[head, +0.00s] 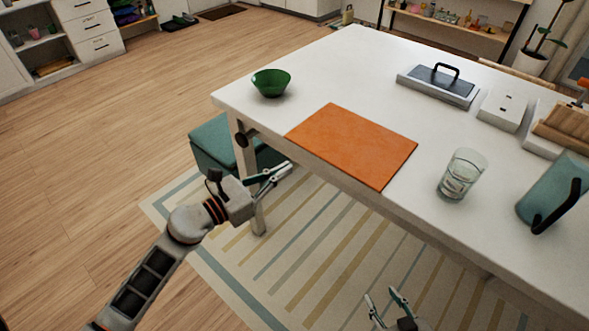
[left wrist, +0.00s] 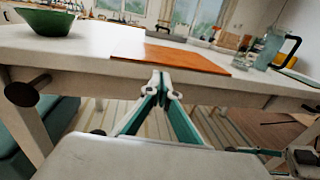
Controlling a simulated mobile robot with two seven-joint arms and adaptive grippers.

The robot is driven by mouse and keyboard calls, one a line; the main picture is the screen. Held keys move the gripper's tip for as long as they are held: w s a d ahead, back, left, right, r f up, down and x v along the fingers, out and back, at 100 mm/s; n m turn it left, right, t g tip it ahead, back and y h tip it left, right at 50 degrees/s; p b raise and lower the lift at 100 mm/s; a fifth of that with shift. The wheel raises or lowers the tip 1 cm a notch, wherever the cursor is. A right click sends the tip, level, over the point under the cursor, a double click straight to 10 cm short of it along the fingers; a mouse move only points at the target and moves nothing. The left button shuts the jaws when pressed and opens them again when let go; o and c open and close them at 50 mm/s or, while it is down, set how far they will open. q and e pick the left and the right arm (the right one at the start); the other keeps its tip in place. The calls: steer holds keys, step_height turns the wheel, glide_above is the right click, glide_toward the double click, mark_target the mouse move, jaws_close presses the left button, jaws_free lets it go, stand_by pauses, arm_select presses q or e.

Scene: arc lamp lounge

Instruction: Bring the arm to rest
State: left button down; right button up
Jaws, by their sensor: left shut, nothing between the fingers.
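My left arm reaches in from the lower left in the head view. Its gripper (head: 284,172) is beside the near edge of the white table (head: 330,75), below the orange mat's left corner. In the left wrist view its fingertips (left wrist: 160,82) meet with nothing between them. My right gripper (head: 380,294) shows at the bottom of the head view, over the striped rug. Its two fingers stand apart and appear empty. Part of the right arm also shows at the lower right of the left wrist view.
On the table are a green bowl (head: 271,83), an orange mat (head: 352,145), a glass (head: 461,174) and a teal pitcher (head: 553,188) near the right side. A teal bench (head: 212,146) stands under the table's left end. The wooden floor (head: 110,130) at left is clear.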

arm_select(q)
steer(key=b+v, duration=0.1)
steer(key=v, duration=0.6)
steer(key=shift+a, duration=0.2)
arm_select(e)
steer(key=shift+w+f, duration=0.45)
steer(key=shift+f, duration=0.3)
arm_select(q)
steer(key=shift+w, duration=0.1)
